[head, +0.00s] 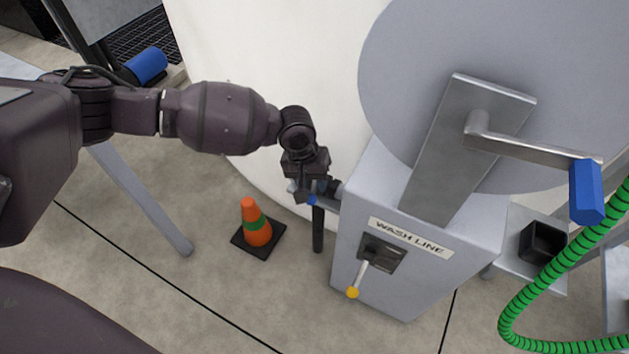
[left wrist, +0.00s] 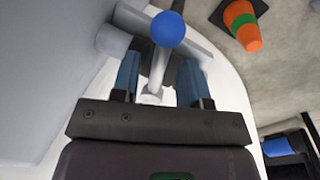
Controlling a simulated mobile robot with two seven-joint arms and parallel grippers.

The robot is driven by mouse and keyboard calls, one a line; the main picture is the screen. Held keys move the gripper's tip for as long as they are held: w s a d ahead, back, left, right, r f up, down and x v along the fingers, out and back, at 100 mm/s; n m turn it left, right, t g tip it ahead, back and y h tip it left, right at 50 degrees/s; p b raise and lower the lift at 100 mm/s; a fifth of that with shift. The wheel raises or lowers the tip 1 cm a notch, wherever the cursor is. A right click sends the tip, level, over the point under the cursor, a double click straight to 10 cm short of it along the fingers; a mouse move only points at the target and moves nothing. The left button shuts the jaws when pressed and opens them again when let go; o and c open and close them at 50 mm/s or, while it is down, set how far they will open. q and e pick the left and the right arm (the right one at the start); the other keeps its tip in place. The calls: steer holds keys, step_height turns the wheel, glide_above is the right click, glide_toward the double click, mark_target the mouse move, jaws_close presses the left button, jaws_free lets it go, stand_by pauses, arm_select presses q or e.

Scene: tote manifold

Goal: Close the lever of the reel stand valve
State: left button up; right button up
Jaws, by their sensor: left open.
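The reel stand (head: 345,235) is a grey box labelled WASH LINE. On its left side, a pale valve lever with a blue ball knob (head: 312,200) shows just below my left gripper (head: 312,187). In the left wrist view, the blue knob (left wrist: 168,29) and its pale lever (left wrist: 158,70) stand between the two blue fingers of my left gripper (left wrist: 160,78). The gripper is open, with a gap visible at both sides of the lever. The valve body (left wrist: 112,40) is partly hidden. My right gripper is not in view.
A yellow-tipped switch (head: 362,275) sits on the stand's front. The large reel disc (head: 420,90) and its blue-handled crank (head: 587,190) are above right. An orange cone (head: 256,228) stands left of the stand. A green hose (head: 520,310) hangs at right.

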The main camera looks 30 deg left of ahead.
arm_select(q)
steer(key=shift+f, duration=0.15)
jaws_close()
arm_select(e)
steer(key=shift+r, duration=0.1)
arm_select(q)
steer(key=shift+a+m+g+p, duration=0.15)
steer(key=shift+a+m+p, duration=0.25)
steer(key=shift+m, duration=0.4)
steer(key=shift+a+m+g+p, duration=0.15)
steer(key=shift+a+m+p, duration=0.2)
steer(key=shift+m, duration=0.45)
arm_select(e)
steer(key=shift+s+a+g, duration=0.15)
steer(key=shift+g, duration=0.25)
